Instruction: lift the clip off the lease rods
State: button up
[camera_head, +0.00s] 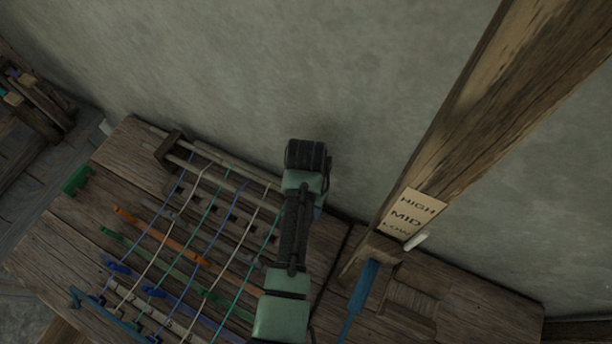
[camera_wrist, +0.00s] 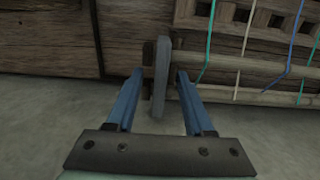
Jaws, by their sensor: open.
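My gripper (camera_wrist: 159,74) is open in the wrist view, its two blue fingers spread apart. A grey upright piece, which looks like the clip (camera_wrist: 160,88), stands between the fingers with a gap on each side. The lease rods (camera_wrist: 245,65) run off to the right from beside it, with coloured threads crossing them. In the head view the lease rods (camera_head: 230,171) lie across the far side of the loom. There my arm covers their right end, so the clip is hidden and my gripper is mostly out of sight.
A dark wooden block (camera_head: 168,148) stands at the rods' left end. Coloured warp threads (camera_head: 205,235) cross the loom table (camera_head: 125,160). A thick post (camera_head: 470,110) with a HIGH, MID, LOW label (camera_head: 410,214) rises right of my arm, near a blue lever (camera_head: 359,298). The wall is behind.

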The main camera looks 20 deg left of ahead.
jog(key=shift+f, duration=0.1)
grip_shut()
dwell(0.4)
